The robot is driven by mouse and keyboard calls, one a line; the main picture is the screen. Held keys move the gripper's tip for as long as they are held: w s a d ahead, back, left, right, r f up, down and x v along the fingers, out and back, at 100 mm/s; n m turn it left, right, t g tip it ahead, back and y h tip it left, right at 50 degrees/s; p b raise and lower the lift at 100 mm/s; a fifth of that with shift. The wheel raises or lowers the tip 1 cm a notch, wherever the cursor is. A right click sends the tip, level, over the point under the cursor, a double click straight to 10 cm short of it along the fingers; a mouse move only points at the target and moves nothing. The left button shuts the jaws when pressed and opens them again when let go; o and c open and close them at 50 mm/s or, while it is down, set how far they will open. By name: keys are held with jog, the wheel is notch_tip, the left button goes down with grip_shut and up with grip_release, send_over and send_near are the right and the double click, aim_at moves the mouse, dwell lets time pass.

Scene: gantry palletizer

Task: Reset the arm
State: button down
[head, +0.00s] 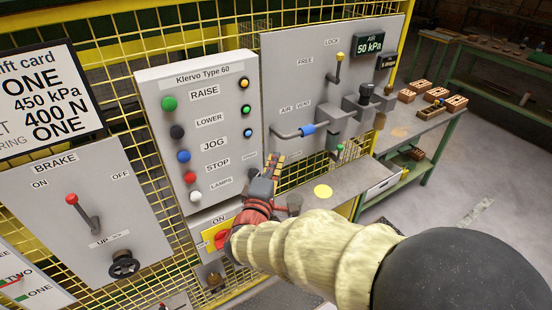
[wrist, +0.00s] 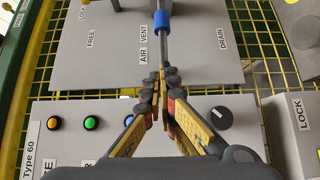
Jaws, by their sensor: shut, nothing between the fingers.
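My gripper (head: 275,162) is shut and empty in the head view, in front of the right edge of the grey Klervo Type 60 push-button panel (head: 160,68). In the wrist view my gripper's fingertips (wrist: 166,76) meet just below the metal rod of the air vent lever (wrist: 161,22), which has a blue sleeve. In the head view the air vent lever (head: 308,129) lies just beyond and to the right of the fingertips. Whether the fingertips touch the rod, I cannot tell. My arm reaches in from the lower right and hides part of the shelf.
A brake panel (head: 60,235) with a red-knobbed lever stands left. A red rotary switch (head: 222,239) on yellow is close below my gripper. Yellow mesh (head: 110,45) runs behind the panels. A green-legged bench (head: 425,125) with bricks stands right; open floor (head: 485,180) lies beyond.

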dwell(0.3)
jog(key=s+d+f+m+g+h, duration=0.1)
jog(key=s+d+f+m+g, duration=0.2)
jog(key=s+d+f+g, duration=0.45)
jog(key=s+d+f+m+g+h, duration=0.2)
jog(key=s+d+f+g, duration=0.25)
jog(key=s+d, duration=0.55)
jog(key=s+r+m+g+y, duration=0.3)
jog(key=s+m+y, duration=0.2)
jog(key=s, duration=0.5)
jog(key=s+d+r+m+t+y, duration=0.1)
jog(key=s+d+r+m+t, duration=0.2)
jog(key=r, duration=0.5)
jog(key=shift+d+m+y, duration=0.4)
jog(key=shift+d+m, duration=0.1)
jog(key=shift+m, duration=0.9)
